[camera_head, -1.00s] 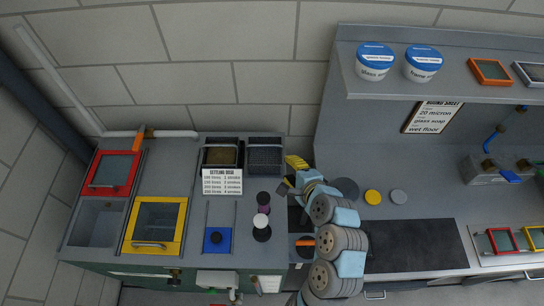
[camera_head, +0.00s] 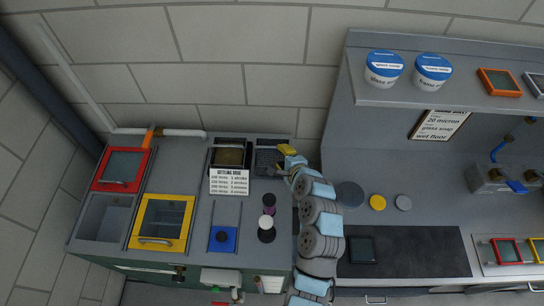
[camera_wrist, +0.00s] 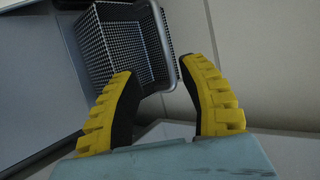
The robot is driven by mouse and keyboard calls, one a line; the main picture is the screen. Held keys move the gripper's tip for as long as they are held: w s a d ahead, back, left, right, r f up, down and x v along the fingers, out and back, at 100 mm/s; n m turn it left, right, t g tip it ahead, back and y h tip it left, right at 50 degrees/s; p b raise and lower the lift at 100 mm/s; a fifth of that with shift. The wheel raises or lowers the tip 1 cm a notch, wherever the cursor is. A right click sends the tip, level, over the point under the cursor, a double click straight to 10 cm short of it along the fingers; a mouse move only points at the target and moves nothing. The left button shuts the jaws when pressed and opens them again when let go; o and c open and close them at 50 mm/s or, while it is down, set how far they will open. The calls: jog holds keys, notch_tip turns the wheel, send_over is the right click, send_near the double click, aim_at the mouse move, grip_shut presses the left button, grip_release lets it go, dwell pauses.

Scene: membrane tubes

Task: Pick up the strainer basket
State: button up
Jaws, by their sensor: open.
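The strainer basket (camera_head: 268,157) is a dark mesh basket with a metal rim, at the back right of the left-hand bench. In the wrist view the basket (camera_wrist: 118,42) shows from above, with its mesh walls and rim just beyond my fingers. My gripper (camera_head: 287,153) has yellow fingers and is at the basket's right side in the head view. In the wrist view my gripper (camera_wrist: 157,72) is open, and its fingertips are near the basket's near rim. Nothing is held between them. I cannot tell whether a finger touches the rim.
A container with brown contents (camera_head: 230,155) stands left of the basket, with a white sign (camera_head: 229,182) before it. Red (camera_head: 122,168) and yellow (camera_head: 160,220) framed lids and a white-topped knob (camera_head: 264,222) are on the same bench. The wall is close behind.

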jog(key=shift+w+a+f+p, duration=0.1)
jog(key=shift+w+f, duration=0.1)
jog(key=shift+w, duration=0.4)
jog(key=shift+w+a+f+p, duration=0.15)
jog(key=shift+w+f, duration=0.1)
jog(key=shift+w, duration=0.3)
jog(key=shift+w+a+f+p, duration=0.1)
jog(key=shift+w+f, duration=0.1)
jog(key=shift+w, duration=0.4)
jog(key=shift+x, duration=1)
grip_shut()
